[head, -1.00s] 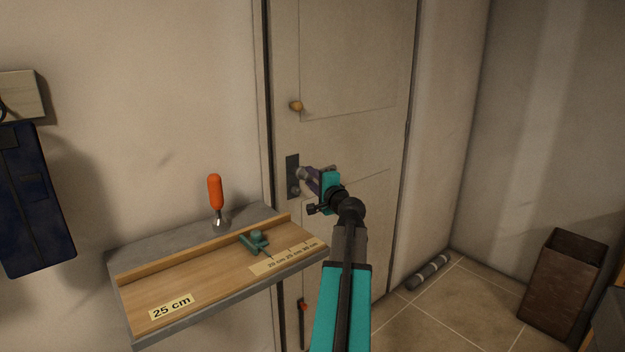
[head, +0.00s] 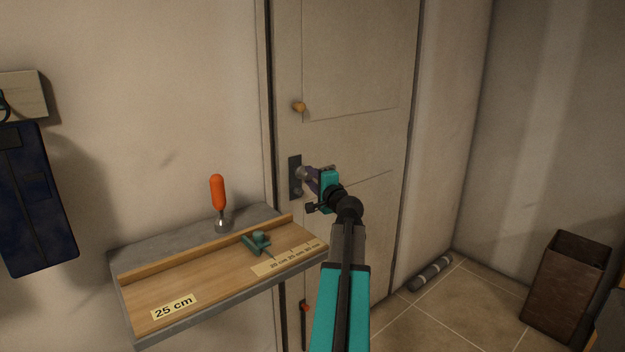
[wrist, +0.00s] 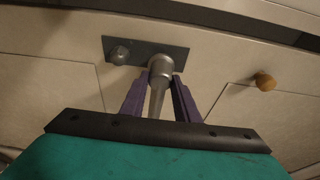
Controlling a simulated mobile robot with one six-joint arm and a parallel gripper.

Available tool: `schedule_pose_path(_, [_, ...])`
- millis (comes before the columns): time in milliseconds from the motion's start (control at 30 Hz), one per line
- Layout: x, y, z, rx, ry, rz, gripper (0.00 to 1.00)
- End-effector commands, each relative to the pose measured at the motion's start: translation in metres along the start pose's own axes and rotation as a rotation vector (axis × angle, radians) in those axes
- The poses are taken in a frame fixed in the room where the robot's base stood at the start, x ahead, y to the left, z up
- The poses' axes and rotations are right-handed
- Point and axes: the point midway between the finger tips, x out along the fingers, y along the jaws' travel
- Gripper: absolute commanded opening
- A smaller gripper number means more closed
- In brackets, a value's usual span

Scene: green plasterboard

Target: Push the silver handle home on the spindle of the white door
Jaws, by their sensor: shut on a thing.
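The white door (head: 345,75) stands shut in front of me. Its dark plate (head: 295,177) also shows in the wrist view (wrist: 146,51). The silver handle (wrist: 159,84) has its round neck at the plate and its grip running back between my fingers. In the head view only its neck end (head: 302,173) shows clearly. My gripper (wrist: 160,85) is shut on the handle, with one purple finger on each side of the grip. The spindle is hidden behind the neck, and I cannot tell whether a gap is left at the plate.
A small knob (head: 299,106) sits higher on the door, and a lock knob (wrist: 120,54) is on the plate. A shelf (head: 150,268) at left holds an orange-handled tool (head: 218,200) and a green tool (head: 256,243). A brown bin (head: 566,288) stands at right.

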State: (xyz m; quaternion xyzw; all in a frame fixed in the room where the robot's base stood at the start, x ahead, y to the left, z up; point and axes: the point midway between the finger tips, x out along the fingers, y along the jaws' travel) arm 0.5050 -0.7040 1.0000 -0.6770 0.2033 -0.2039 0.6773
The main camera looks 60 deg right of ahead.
Motion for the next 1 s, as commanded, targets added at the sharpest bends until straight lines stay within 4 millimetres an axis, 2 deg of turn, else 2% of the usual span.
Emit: schedule_pose_path(1000, [0.019,0.000,0.004,0.001,0.001,0.000,0.04])
